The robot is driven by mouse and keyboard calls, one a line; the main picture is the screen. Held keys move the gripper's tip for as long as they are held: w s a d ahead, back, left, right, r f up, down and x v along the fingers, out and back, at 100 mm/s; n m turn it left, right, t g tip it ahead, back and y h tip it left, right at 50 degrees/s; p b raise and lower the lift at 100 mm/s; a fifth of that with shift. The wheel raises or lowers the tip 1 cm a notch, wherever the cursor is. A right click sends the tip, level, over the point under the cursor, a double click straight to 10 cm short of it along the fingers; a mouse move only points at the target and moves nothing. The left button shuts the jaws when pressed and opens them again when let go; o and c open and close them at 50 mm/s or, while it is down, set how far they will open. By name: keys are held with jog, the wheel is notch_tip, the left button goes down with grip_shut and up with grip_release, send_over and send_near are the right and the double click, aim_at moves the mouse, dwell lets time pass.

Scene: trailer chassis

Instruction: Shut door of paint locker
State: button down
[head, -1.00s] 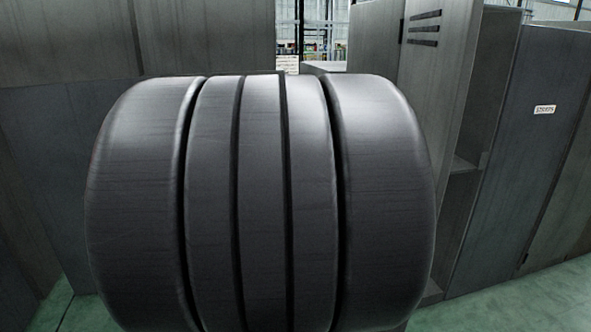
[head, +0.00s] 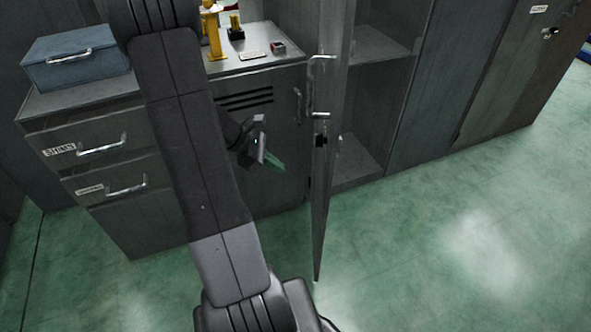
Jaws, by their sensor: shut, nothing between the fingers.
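A grey locker with shelves (head: 368,150) stands open right of centre. Its door (head: 322,215) is swung out towards me and seen nearly edge-on, with a handle (head: 321,58) near the top and a dark latch piece lower down. No label naming it as the paint locker is readable. My gripper (head: 272,163) is shut and empty, left of the door and apart from it, in front of a vented cabinet. My arm hides part of that cabinet.
A drawer cabinet (head: 112,168) stands at left, with a blue-grey box (head: 76,57) on top. A closed locker (head: 440,95) stands at right. The green floor (head: 450,235) is clear there.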

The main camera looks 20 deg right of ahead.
aim_at(324, 187)
jog(key=shift+s+d+r+b+x, duration=0.15)
jog(key=shift+d+r+b+x, duration=0.2)
jog(key=shift+x, duration=1.6)
jog(key=shift+s+d+r+b+x, duration=0.15)
jog(key=shift+d+r+b+x, duration=0.15)
jog(key=shift+x, duration=1.7)
jog(key=shift+s+d+r+b+x, duration=0.15)
jog(key=shift+d+r+b+x, duration=0.2)
jog(key=shift+x, duration=1.6)
